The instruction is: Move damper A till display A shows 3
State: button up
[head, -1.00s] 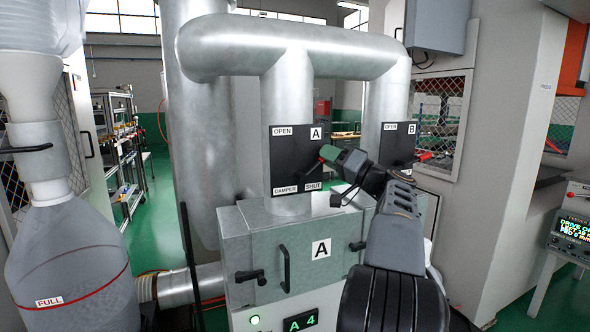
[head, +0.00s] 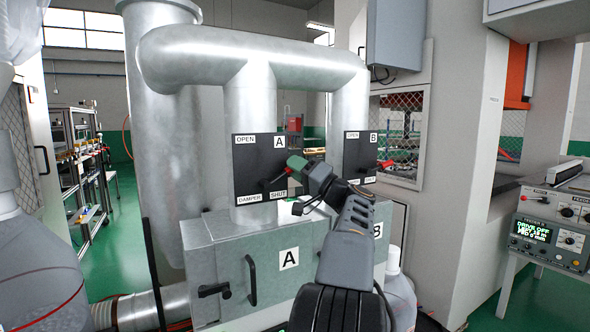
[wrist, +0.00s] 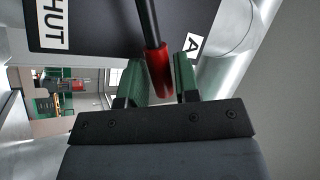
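Damper A is a black plate (head: 249,154) on the left vertical pipe, marked OPEN at top left and SHUT at lower right. Its lever has a red tip (wrist: 158,68) and points to the right, a little above the SHUT label. My gripper (head: 292,162) is at the lever's end, right of the plate. In the wrist view the red tip lies between my two green fingers, with a thin gap by the left one; whether they press on it I cannot tell. Display A is out of view below the head picture's edge.
The damper B plate (head: 358,158) with its own red-tipped lever is close behind my gripper to the right. The grey box (head: 222,256) marked A, with black handles, stands below. A feeder console (head: 555,228) stands at the far right.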

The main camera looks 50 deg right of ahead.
jog(key=b+v, duration=0.3)
jog(key=v, duration=1)
jog(key=shift+s+f, duration=0.2)
jog(key=shift+s, duration=0.1)
dwell(0.3)
